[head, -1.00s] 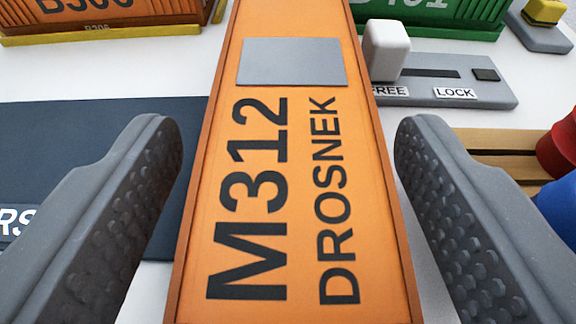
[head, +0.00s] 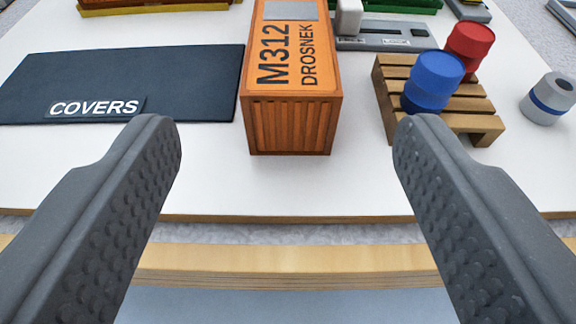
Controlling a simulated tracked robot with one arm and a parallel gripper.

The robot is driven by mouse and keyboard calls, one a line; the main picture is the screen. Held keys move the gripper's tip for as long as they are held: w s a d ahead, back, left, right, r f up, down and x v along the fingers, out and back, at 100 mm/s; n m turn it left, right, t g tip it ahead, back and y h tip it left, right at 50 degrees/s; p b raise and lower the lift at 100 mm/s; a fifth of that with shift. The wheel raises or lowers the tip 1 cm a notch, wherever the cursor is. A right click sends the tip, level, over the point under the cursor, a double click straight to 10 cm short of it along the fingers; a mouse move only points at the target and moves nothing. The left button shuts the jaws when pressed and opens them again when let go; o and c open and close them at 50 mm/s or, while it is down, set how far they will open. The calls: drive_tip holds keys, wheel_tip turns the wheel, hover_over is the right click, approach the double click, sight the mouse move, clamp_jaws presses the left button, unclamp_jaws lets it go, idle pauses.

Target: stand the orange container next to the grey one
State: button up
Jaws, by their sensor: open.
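An orange container (head: 291,124) marked M312 DROSNEK stands on the white board, its ribbed end toward me and a grey plate (head: 290,10) on its top. My gripper (head: 275,140) is open and empty, its two grey studded fingers wide apart, with the container seen between them and farther off. I cannot make out a grey container in this view.
A dark mat marked COVERS (head: 120,85) lies at left. At right are a wooden pallet (head: 480,122) with a blue drum (head: 433,82) and a red drum (head: 468,45), a grey cylinder (head: 548,98) and a lock panel (head: 385,35). White board in front of the container is clear.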

drive_tip(key=shift+s+d+r+b, duration=0.1)
drive_tip(key=shift+s+b, duration=0.25)
drive_tip(key=shift+b, duration=0.1)
